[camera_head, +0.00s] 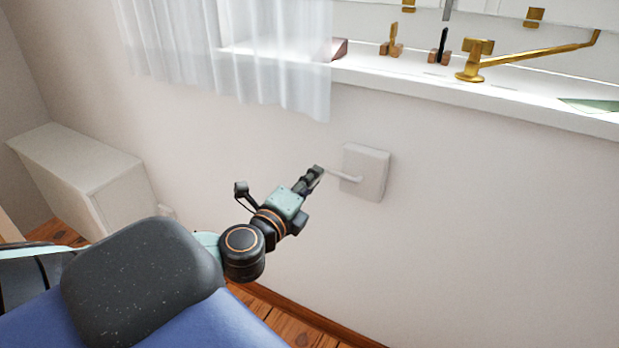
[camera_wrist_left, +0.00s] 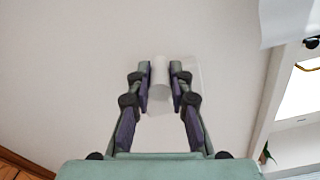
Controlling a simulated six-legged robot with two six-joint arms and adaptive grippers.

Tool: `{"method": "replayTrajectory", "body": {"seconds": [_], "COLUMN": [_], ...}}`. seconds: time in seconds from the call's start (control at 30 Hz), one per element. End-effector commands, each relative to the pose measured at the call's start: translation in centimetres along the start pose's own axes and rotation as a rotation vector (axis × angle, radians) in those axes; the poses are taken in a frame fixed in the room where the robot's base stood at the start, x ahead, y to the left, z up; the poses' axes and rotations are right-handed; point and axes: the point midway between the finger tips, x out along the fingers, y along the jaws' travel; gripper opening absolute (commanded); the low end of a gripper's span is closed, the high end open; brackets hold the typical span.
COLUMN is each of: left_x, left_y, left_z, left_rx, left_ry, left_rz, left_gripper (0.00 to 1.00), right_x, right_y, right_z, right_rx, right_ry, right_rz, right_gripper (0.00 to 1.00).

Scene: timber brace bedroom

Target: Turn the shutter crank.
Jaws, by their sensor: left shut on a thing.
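The shutter crank is a white square wall box (camera_head: 372,172) with a thin pale arm that points left from its face, below the window sill. My left gripper (camera_head: 316,172) is at the outer end of that arm. In the left wrist view the fingers (camera_wrist_left: 160,75) are closed around a pale, rounded crank handle (camera_wrist_left: 161,92), with the white box (camera_wrist_left: 190,78) behind it. In the head view the fingers hide most of the handle. My right gripper is in neither view.
A white window sill (camera_head: 420,82) runs above the crank, with brass window fittings (camera_head: 478,60) on it. A sheer white curtain (camera_head: 225,50) hangs at the upper left. A white cabinet (camera_head: 90,175) stands at the left. The wall around the crank is bare.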

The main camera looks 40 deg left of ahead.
Motion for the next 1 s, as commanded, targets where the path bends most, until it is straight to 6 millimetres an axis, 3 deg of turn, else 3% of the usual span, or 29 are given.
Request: {"method": "replayTrajectory", "body": {"seconds": [0.73, 0.77, 1.0], "left_x": [-0.03, -0.03, -0.01], "left_y": [0.55, 0.56, 0.60], "left_z": [-0.15, -0.11, -0.07], "left_rx": [-0.085, -0.085, -0.084], "left_ry": [-0.002, -0.002, -0.003], "left_rz": [-0.001, -0.001, -0.001], "left_gripper": [0.00, 0.21, 0.41], "right_x": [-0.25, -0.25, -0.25], "right_y": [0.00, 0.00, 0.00], "right_z": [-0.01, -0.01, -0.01], "right_rx": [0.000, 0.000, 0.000], "right_ry": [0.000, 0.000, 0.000], "right_rz": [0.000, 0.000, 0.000], "right_gripper": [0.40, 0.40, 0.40]}}
